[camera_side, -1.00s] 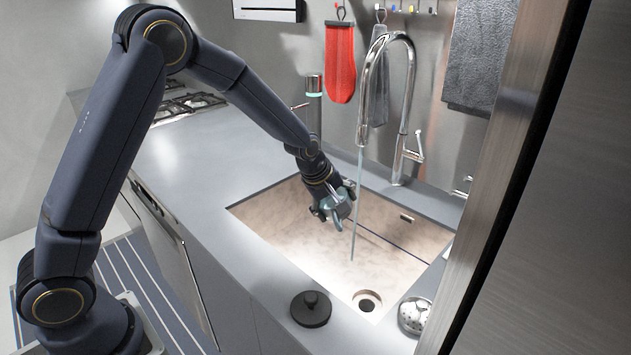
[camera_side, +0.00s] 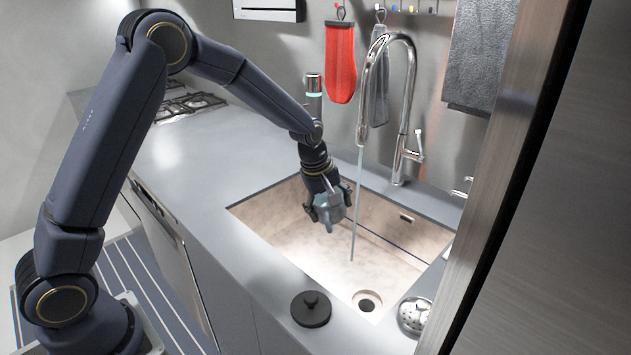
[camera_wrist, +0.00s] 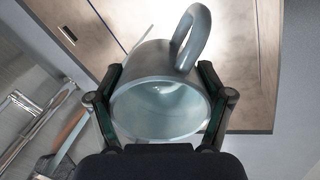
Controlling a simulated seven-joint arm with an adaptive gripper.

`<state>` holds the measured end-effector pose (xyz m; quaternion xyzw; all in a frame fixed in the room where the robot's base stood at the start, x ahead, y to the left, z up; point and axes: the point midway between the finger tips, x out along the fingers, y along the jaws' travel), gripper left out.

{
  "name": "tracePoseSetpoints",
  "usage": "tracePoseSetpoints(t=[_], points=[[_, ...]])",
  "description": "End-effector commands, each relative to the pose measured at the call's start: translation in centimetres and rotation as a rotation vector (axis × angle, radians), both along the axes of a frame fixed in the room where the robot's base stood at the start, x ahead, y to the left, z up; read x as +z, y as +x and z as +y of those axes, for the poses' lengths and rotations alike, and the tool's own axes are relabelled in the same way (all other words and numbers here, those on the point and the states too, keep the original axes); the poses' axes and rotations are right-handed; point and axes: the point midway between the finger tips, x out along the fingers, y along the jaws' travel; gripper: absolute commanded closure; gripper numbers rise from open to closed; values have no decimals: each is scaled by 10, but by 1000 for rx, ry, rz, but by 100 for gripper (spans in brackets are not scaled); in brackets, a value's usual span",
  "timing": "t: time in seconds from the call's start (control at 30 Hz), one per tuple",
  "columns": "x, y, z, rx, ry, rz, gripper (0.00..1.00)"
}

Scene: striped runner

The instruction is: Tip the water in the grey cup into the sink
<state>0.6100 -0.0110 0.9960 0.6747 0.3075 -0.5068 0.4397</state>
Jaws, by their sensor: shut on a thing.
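The grey cup (camera_side: 331,204) is in my gripper (camera_side: 328,203), over the left part of the sink (camera_side: 290,246). In the wrist view the fingers of my gripper (camera_wrist: 160,100) press on both sides of the cup (camera_wrist: 150,75), with its handle at the top. The cup is strongly tilted there, and a pale, wet-looking surface shows inside; I cannot tell how much water it holds. The sink's pale basin also shows in the wrist view (camera_wrist: 235,60). A thin stream runs from the tap (camera_side: 408,110) into the basin, to the right of the cup.
A black knobbed lid (camera_side: 311,308) lies on the counter at the sink's front edge. A perforated metal strainer (camera_side: 414,314) sits at the right corner. A drain (camera_side: 367,301) is in the basin. A red mitt (camera_side: 340,62) and grey towels hang behind. The left counter is clear.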

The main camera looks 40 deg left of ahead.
Motion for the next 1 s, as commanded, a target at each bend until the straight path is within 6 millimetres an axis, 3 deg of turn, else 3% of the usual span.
tracePoseSetpoints(t=[0.3,0.5,0.6,1.0], points=[[5,0,90,48,10,142,68],[-3,-1,148,144,5,243,68],[-7,-6,160,171,3,283,68],[-17,-7,163,186,118,295,68]])
